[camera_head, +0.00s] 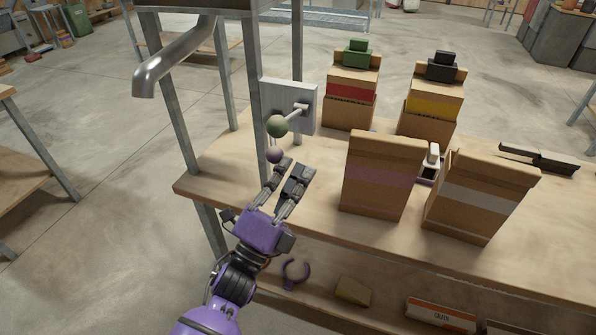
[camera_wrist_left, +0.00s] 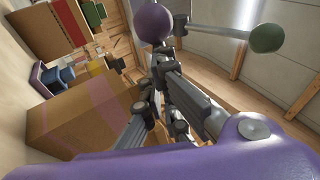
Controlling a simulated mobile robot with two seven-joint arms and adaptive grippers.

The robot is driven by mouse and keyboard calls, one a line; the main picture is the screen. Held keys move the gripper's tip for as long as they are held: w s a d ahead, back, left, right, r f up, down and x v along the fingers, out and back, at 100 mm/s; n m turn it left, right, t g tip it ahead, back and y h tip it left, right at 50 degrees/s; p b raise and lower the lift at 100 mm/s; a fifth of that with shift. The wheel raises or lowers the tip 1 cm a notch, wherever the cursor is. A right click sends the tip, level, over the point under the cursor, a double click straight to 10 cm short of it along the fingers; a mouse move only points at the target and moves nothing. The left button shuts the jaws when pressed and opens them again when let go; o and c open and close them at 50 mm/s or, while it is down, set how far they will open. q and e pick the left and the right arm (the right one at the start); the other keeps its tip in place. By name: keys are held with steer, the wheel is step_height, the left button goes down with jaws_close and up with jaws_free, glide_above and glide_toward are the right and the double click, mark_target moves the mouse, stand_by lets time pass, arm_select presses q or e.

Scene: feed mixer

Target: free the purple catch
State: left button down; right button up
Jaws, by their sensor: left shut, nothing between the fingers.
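The purple ball knob (camera_head: 275,154), which looks like the purple catch, hangs below the green ball (camera_head: 277,126) of a lever beside the metal frame. My left gripper (camera_head: 290,168) is shut and empty, with its fingertips just below and right of the purple knob. In the left wrist view the purple knob (camera_wrist_left: 152,22) is just beyond the fingertips (camera_wrist_left: 165,68); I cannot tell whether they touch. The green ball (camera_wrist_left: 267,38) is on a rod at the upper right. My right gripper is not in view.
A grey plate (camera_head: 307,92) carries the green-ball lever. Cardboard boxes (camera_head: 383,175) with coloured bands stand on the wooden bench (camera_head: 225,165), to the gripper's right. A metal spout (camera_head: 170,65) hangs at upper left. A purple open ring (camera_head: 295,272) is on the lower shelf.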

arm_select(q)
steer(key=w+a+f+m+g+h+b, duration=0.1)
steer(key=a+m+g+h+b, duration=0.7)
steer(key=g, duration=0.9)
steer(key=shift+w+a+f+m, duration=0.2)
steer(key=shift+a+m, duration=1.65)
steer(key=shift+m, duration=1.05)
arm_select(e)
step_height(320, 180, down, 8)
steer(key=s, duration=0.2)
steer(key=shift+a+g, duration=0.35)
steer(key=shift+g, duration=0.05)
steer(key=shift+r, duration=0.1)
